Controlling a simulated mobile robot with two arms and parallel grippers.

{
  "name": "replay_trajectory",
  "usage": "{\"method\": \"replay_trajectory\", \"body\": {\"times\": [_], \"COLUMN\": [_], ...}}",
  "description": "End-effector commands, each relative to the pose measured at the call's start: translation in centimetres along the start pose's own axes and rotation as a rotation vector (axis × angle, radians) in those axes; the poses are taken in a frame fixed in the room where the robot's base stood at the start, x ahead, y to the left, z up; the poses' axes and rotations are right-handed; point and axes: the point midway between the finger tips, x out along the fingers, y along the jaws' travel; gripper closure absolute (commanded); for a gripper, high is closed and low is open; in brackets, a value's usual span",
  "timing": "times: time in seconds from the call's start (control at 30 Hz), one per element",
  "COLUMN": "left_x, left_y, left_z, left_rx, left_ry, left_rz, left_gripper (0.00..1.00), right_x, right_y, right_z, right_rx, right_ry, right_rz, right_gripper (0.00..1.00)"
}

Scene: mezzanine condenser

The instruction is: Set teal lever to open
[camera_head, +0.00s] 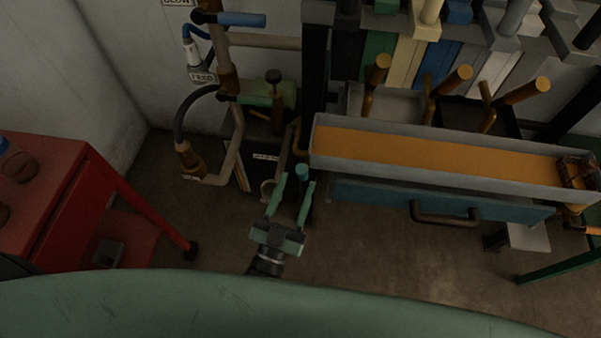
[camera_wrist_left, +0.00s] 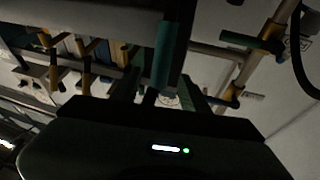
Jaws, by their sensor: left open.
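The teal lever (camera_head: 302,172) shows in the head view as a short upright cylinder with a round top, left of the long orange-topped tray. In the left wrist view the teal lever (camera_wrist_left: 163,55) is a dark teal bar, in line with the space between the fingers. My left gripper (camera_head: 296,182) is open, with its green fingers pointing away from me and their tips close to the lever. I cannot tell whether they touch it. The lever's lower part and mount are partly hidden by the gripper. My right gripper is not in view.
A grey tray (camera_head: 328,122) with an orange bed and a blue drawer (camera_head: 375,196) are on the right. Brown-handled levers (camera_head: 377,72) stand behind. Pipes with a blue-handled valve (camera_head: 240,19) run along the wall. A red cart (camera_head: 62,155) stands left. Floor (camera_head: 225,235) is clear around the gripper.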

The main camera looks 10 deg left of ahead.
Motion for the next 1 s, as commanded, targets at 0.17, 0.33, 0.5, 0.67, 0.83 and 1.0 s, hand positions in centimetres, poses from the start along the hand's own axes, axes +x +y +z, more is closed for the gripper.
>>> {"method": "replay_trajectory", "body": {"times": [0.17, 0.33, 0.5, 0.67, 0.83, 1.0], "left_x": [-2.6, -3.4, -3.4, -3.2, -2.2, -0.9], "left_y": [0.0, 0.0, 0.0, 0.0, -0.3, -1.6], "left_z": [0.1, 0.0, -0.1, -0.1, 0.0, 0.3], "left_rx": [0.0, 0.0, 0.0, -0.023, -0.241, -0.593], "left_ry": [-0.001, 0.001, 0.002, 0.009, 0.049, 0.017], "left_rz": [0.001, 0.0, 0.0, 0.014, 0.15, 0.372], "left_gripper": [0.55, 0.55, 0.55, 0.88, 1.0, 1.0], "right_x": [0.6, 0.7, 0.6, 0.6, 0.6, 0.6], "right_y": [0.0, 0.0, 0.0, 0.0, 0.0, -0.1], "right_z": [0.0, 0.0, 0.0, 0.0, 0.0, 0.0], "right_rx": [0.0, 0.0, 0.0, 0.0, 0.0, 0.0], "right_ry": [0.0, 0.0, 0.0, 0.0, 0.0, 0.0], "right_rz": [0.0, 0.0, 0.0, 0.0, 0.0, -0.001], "right_gripper": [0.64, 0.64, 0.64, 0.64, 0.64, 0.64]}}
